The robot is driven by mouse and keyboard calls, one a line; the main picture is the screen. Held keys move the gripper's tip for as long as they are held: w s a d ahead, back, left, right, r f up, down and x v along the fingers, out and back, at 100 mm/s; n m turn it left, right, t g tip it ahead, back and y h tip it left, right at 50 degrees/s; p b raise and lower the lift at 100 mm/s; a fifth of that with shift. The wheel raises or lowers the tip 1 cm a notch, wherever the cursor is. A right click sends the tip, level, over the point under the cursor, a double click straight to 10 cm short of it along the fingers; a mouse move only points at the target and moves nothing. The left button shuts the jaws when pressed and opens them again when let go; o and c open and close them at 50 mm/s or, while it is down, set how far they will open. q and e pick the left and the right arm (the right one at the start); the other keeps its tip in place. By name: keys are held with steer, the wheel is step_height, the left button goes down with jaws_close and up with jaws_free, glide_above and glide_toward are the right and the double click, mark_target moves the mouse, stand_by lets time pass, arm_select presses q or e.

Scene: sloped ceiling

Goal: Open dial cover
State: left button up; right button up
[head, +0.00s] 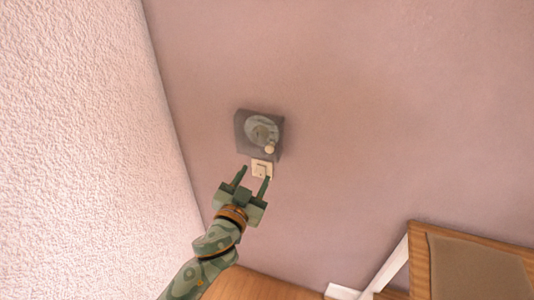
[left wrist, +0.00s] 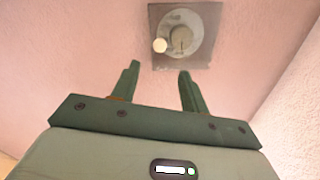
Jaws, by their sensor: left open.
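The dial cover (head: 244,121) is a smoky, see-through box on the pink wall, with a grey round dial (head: 262,131) inside it. A pale round knob (head: 270,149) sits at its lower right in the head view. In the left wrist view the cover (left wrist: 213,14) is beyond the fingertips, with the knob (left wrist: 160,45) at its left side. The cover looks shut over the dial. My left gripper (head: 254,171) is open and empty, just below the cover and apart from it; it also shows in the left wrist view (left wrist: 159,70). My right gripper is out of view.
A cream wall switch (head: 262,168) is just below the cover, behind my left fingertips in the head view. A rough white wall (head: 80,130) slopes at the left. A wooden chair with a brown panel (head: 475,270) stands at lower right. The wall right of the cover is clear.

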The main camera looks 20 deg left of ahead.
mark_target(268, 151)
arm_select(q)
steer(key=w, duration=0.5)
steer(key=w+b, duration=0.1)
steer(key=w, duration=0.4)
steer(key=shift+d, duration=0.2)
steer(key=shift+s, duration=0.1)
jaws_close()
